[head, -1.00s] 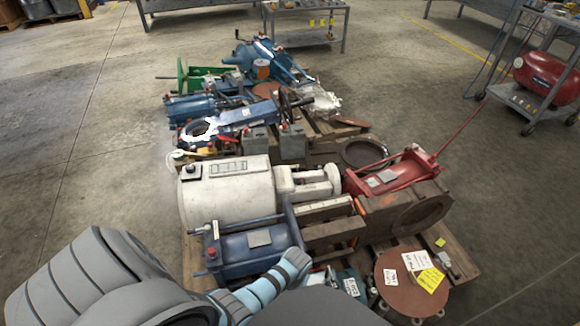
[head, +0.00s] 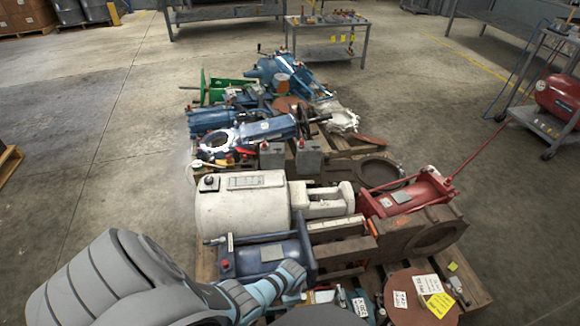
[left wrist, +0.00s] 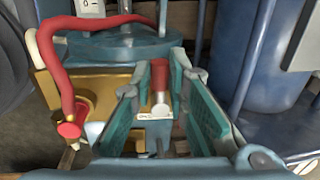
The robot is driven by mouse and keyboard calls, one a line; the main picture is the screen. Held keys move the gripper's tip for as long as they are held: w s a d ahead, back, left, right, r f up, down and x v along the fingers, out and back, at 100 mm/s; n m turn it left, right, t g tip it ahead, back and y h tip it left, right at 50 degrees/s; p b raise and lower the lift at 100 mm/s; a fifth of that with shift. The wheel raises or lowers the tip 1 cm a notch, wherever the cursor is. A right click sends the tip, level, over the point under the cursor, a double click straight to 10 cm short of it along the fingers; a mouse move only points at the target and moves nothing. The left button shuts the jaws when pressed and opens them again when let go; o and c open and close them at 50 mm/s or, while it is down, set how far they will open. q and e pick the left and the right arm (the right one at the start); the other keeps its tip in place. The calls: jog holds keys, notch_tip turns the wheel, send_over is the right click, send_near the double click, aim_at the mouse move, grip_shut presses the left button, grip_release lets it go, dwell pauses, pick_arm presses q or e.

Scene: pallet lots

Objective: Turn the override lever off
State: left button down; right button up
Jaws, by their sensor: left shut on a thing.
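My left gripper (left wrist: 158,76) shows in the left wrist view with its two teal fingers on either side of a small upright lever with a red top (left wrist: 159,72). A brass-coloured body (left wrist: 75,95) and a curved red hose or handle (left wrist: 62,75) lie just left of the fingers. In the head view my left arm reaches over the near end of the pallet, and its fingers are hard to make out there. My right gripper is not in view.
A blue cylinder unit (head: 262,258) and a white tank (head: 240,208) lie close beyond my left arm. A brown disc (head: 415,305) with labels and a red jack (head: 405,195) are to the right. Open concrete floor lies left of the pallet.

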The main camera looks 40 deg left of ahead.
pick_arm(q)
jog(key=shift+w+a+r+m, duration=0.1)
jog(key=shift+w+a+m, duration=0.1)
jog(key=shift+m, duration=0.2)
jog(key=c, duration=1.6)
grip_release()
jog(key=shift+o, duration=0.2)
notch_tip(320, 180, up, 12)
jog(key=s+d, duration=0.1)
